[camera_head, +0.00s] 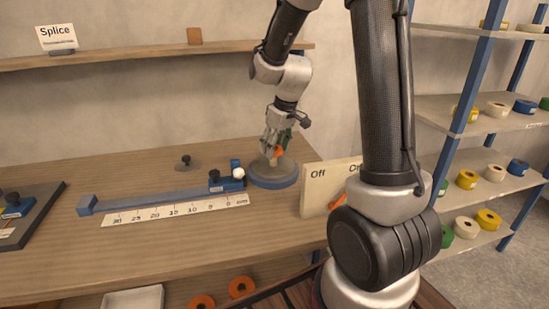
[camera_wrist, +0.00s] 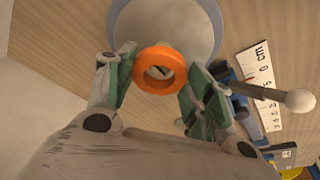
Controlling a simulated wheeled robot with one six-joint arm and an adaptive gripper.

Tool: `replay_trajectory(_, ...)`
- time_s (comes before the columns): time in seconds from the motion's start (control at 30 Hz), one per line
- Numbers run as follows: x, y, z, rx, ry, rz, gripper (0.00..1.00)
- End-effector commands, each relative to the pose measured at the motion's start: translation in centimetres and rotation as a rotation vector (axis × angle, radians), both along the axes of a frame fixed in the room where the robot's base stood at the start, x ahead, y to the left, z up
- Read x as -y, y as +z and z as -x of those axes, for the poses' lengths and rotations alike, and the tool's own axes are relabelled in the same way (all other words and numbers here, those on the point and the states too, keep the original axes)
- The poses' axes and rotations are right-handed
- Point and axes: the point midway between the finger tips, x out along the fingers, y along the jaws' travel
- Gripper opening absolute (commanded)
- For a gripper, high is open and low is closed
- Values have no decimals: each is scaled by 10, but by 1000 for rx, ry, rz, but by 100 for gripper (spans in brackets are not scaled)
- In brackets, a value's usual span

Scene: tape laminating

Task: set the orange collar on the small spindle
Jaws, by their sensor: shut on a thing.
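My gripper (camera_head: 275,146) is shut on the orange collar (camera_head: 278,152) and holds it over a round grey-topped, blue-sided base (camera_head: 272,180). In the wrist view the collar (camera_wrist: 160,70) sits between the green fingertips (camera_wrist: 158,80), its hole facing the camera. The grey disc (camera_wrist: 165,22) shows behind it. A short dark-topped post on a small flat disc (camera_head: 186,164) stands farther left on the bench; I cannot tell which is the small spindle.
A blue rail (camera_head: 150,198) with a centimetre scale (camera_head: 175,210) lies left of the base. A white-balled lever (camera_head: 238,172) stands close beside it. An Off sign panel (camera_head: 318,188) stands to the right. Orange rolls (camera_head: 241,287) lie below the bench; shelves hold tape rolls.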

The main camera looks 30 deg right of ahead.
Motion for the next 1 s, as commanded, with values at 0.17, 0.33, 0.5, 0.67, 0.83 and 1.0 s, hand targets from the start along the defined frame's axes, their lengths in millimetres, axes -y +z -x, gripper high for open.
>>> replay_trajectory(0.17, 0, -18, 1, -3, -2, 0, 33)
replay_trajectory(0.33, 0, -40, 0, -1, -1, 0, 33)
replay_trajectory(0.5, 0, -40, 0, 1, -1, 0, 33)
replay_trajectory(0.67, 0, -43, 0, 0, -1, 0, 33)
replay_trajectory(0.83, 0, -43, 0, 1, 0, 0, 74)
replay_trajectory(1.0, 0, -43, 0, 1, 0, 0, 74)
